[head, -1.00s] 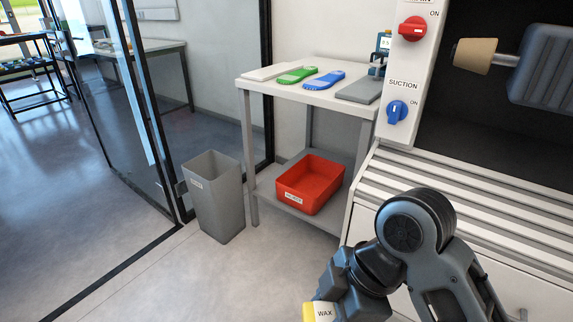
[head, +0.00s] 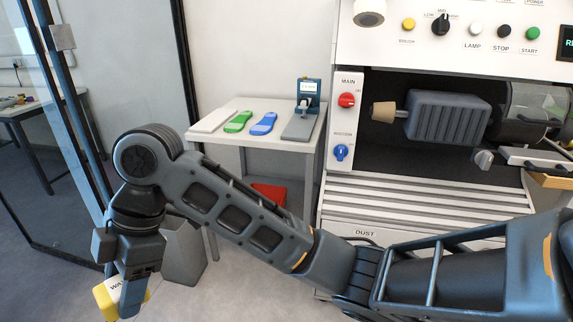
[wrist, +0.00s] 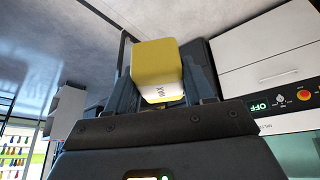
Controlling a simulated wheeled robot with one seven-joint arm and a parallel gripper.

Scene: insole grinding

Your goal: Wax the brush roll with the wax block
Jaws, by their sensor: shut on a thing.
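The wax block (head: 108,300), yellow with a white band marked WAX, is low at the left in the head view. My gripper (head: 124,297) is shut on it, out in front of the cabinet and well away from the machine. In the wrist view the wax block (wrist: 158,62) sits between the two fingers of my gripper (wrist: 162,82). I cannot tell which part is the brush roll.
A side table (head: 240,139) holds a green insole (head: 238,122), a blue insole (head: 263,123) and a small device (head: 307,95). My arm partly hides a grey bin (head: 185,255) and a red tray (head: 269,193). A glass partition (head: 75,110) stands at the left.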

